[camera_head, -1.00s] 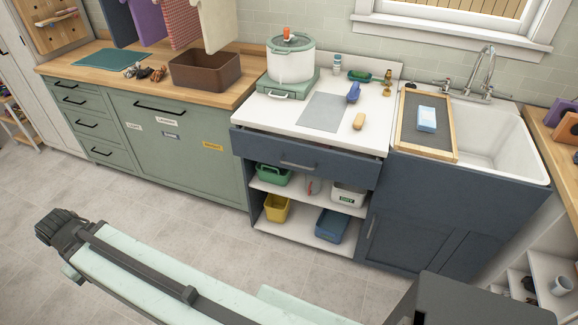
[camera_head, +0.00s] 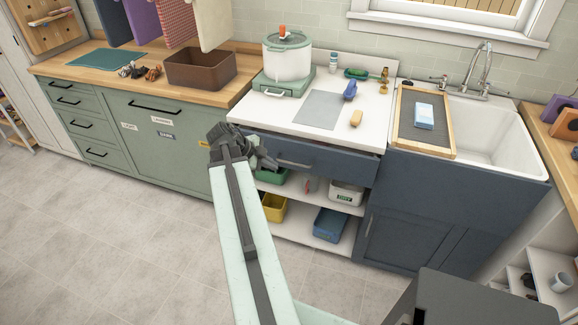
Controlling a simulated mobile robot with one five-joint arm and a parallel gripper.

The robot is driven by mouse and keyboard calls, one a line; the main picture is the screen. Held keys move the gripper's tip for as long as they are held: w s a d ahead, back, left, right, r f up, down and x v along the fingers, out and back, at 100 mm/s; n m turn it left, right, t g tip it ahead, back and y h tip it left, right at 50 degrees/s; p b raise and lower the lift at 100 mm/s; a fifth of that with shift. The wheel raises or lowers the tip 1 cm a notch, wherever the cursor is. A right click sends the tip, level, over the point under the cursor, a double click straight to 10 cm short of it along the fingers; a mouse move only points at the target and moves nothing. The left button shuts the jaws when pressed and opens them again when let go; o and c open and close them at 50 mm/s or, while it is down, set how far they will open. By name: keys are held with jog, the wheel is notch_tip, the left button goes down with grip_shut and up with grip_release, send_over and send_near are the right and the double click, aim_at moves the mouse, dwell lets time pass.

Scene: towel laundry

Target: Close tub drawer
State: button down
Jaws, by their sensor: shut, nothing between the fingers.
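The dark blue drawer (camera_head: 330,165) sits under the white counter, left of the sink. Its front stands slightly out from the cabinet, with a dark gap along its top edge, and it has a grey bar handle (camera_head: 294,164). My gripper (camera_head: 268,159) is shut and empty. In the picture it overlaps the left end of the drawer front, and my arm hides that part. I cannot tell whether it touches the drawer.
Open shelves (camera_head: 318,239) below the drawer hold green, yellow, white and blue bins. A white sink (camera_head: 489,135) with a framed board (camera_head: 412,140) is at right. Green cabinets (camera_head: 180,155) stand at left. A blue brush (camera_head: 350,90) and a yellow block lie on the counter. The left floor is clear.

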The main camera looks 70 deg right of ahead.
aim_at(299, 159)
jog(key=s+d+f+b, duration=0.3)
jog(key=d+f+b, duration=0.3)
jog(key=d, duration=0.3)
jog(key=shift+f+b, duration=0.4)
jog(key=shift+f, duration=0.05)
jog(key=shift+s, duration=0.1)
jog(key=d, duration=0.5)
jog(key=shift+w, duration=0.2)
jog(key=shift+d, duration=0.1)
jog(key=shift+r, duration=0.1)
